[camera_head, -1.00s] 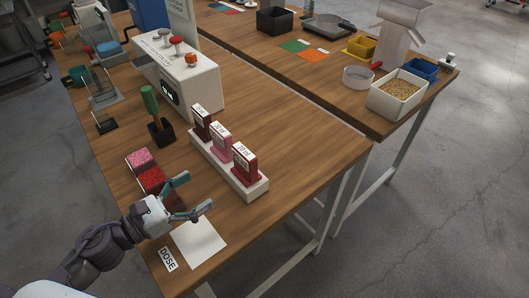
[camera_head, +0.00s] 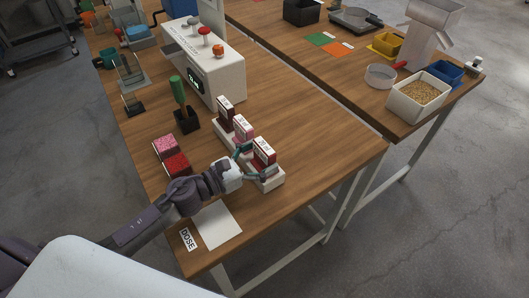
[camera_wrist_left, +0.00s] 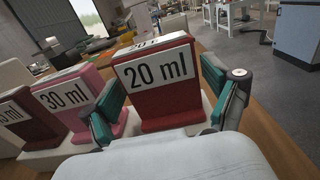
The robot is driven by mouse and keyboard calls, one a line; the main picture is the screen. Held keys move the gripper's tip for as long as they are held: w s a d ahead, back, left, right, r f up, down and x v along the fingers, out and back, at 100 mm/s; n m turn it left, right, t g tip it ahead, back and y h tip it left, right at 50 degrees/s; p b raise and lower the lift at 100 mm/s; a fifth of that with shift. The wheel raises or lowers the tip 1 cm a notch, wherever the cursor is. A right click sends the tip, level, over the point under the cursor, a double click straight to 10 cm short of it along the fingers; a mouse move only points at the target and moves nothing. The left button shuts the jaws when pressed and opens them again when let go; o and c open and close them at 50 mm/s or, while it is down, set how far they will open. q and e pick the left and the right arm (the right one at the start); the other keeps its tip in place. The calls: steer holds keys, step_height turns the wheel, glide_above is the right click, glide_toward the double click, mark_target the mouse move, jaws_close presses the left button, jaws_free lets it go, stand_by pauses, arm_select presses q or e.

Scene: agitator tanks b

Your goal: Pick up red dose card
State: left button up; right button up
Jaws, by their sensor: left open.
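The red dose card (camera_wrist_left: 165,112), with a white band reading "20 ml", stands upright in the near end of the white rack (camera_head: 274,183). It also shows in the head view (camera_head: 263,158). My left gripper (camera_head: 256,163) is open at the card. In the left wrist view its teal finger pads (camera_wrist_left: 160,108) stand on either side of the card, with gaps visible. A pink card (camera_head: 243,129) marked "30 ml" and a dark brown card (camera_head: 225,110) stand further along the rack. My right gripper is not in view.
A white sheet (camera_head: 219,224) and a "DOSE" label (camera_head: 188,239) lie at the table's near end. Pink and red sample blocks (camera_head: 176,164) sit left of the rack. A green-handled tool (camera_head: 178,92) stands in a black holder behind.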

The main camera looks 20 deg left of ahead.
arm_select(q)
steer(key=shift+w+d, duration=0.4)
steer(key=shift+w, duration=0.1)
steer(key=shift+s, duration=0.1)
steer(key=c, duration=1)
steer(key=shift+o, duration=0.2)
steer(key=shift+r, duration=0.1)
